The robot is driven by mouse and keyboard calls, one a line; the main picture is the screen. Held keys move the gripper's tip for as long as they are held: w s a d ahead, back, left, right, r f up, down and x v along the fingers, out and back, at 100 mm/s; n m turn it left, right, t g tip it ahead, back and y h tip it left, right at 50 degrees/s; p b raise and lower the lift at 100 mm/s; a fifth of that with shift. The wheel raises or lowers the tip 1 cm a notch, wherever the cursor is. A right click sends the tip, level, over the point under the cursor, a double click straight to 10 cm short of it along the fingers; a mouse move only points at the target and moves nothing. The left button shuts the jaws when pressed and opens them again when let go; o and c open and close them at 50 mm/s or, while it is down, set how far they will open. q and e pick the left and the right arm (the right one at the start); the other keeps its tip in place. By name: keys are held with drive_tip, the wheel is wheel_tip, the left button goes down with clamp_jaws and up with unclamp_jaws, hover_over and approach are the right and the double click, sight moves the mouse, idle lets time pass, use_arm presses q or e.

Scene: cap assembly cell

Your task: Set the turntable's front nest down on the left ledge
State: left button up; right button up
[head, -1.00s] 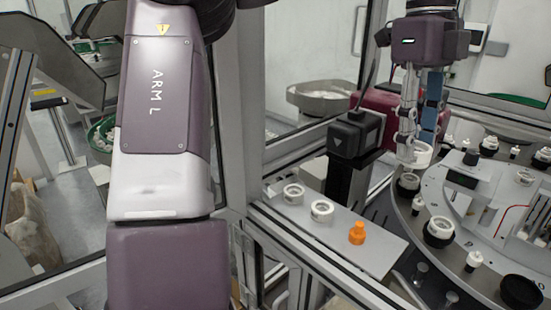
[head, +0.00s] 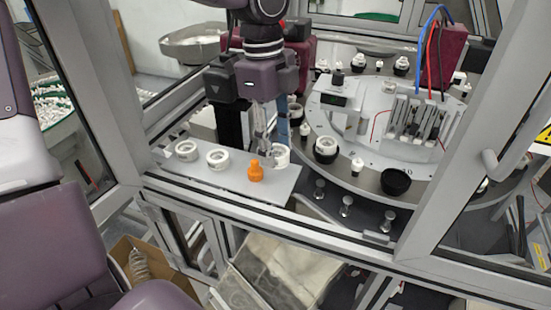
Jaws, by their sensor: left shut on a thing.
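My left gripper (head: 268,158) comes down from above and is shut on a white ring-shaped nest (head: 282,155). The held nest is at the right end of the left ledge (head: 222,184), a grey plate, just behind an orange piece. I cannot tell whether it touches the plate. The fingers hide part of its left side. The turntable (head: 348,178) lies to the right, with nests and small white parts around its rim. My right gripper is not in view.
Two white rings, one at the left (head: 186,150) and one nearer the middle (head: 218,159), stand on the ledge. The orange piece (head: 255,171) stands close to my left gripper. A black cup (head: 396,182) sits at the turntable's front. A frame post (head: 480,130) rises at the right.

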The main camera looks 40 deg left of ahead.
sight(276, 179)
use_arm(q)
wheel_tip(276, 179, down, 5)
drive_tip(key=shift+r+p, duration=0.15)
drive_tip(key=shift+p, duration=0.5)
drive_tip(key=shift+f, duration=0.2)
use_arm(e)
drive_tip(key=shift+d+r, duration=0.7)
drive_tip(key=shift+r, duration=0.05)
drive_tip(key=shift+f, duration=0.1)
use_arm(q)
drive_tip(key=shift+f+b, duration=0.15)
drive_tip(key=shift+b, duration=0.15)
drive_tip(key=o, duration=1.1)
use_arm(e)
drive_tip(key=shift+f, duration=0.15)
use_arm(q)
drive_tip(key=shift+o, duration=0.2)
